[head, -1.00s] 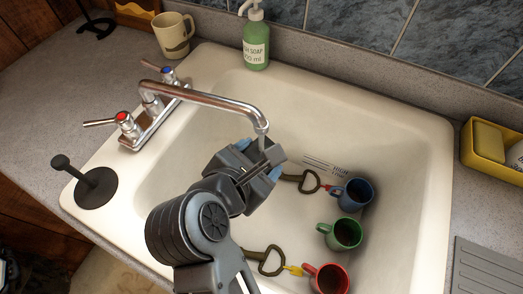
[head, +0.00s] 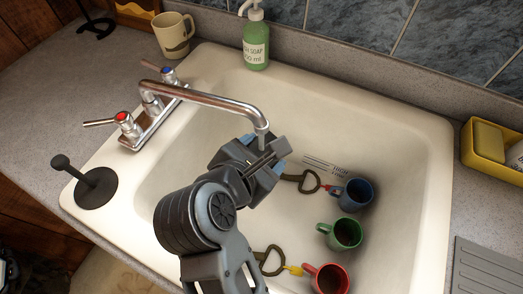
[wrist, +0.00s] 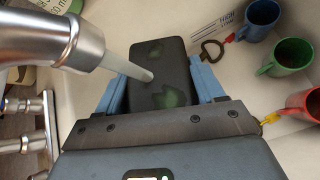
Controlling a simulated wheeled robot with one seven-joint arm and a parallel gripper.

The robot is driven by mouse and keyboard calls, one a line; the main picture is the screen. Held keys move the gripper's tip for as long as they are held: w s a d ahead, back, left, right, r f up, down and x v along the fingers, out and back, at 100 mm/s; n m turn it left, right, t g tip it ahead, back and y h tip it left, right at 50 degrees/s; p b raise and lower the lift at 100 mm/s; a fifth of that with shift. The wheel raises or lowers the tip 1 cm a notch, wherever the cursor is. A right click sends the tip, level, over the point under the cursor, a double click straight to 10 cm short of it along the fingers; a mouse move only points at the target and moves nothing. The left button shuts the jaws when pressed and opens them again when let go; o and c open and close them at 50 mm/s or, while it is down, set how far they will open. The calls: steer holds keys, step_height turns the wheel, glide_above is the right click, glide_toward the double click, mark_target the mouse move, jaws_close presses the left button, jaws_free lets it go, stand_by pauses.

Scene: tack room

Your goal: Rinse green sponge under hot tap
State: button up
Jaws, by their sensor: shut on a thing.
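My gripper (head: 262,160) is in the sink just below the tap's spout. In the wrist view its blue fingers are shut on the sides of a dark block with green patches (wrist: 158,93), which seems to be the green sponge, mostly dark on top. A pale stream from the tap (wrist: 62,45) meets the top of the sponge. In the head view the sponge is mostly hidden by my gripper. The chrome tap (head: 205,99) stands at the sink's left, with a red-marked handle (head: 122,118) and a blue-marked handle (head: 167,72).
Blue (head: 354,194), green (head: 342,235) and red (head: 328,279) mugs stand in the sink (head: 405,125), beside two hooked tools (head: 302,181). A soap bottle (head: 256,45) and a beige mug (head: 174,38) stand behind. A black stopper (head: 97,188) lies on the left rim.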

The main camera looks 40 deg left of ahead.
steer(key=s+d, duration=0.5)
steer(key=d, duration=0.3)
steer(key=shift+d, duration=0.15)
stand_by(0.5)
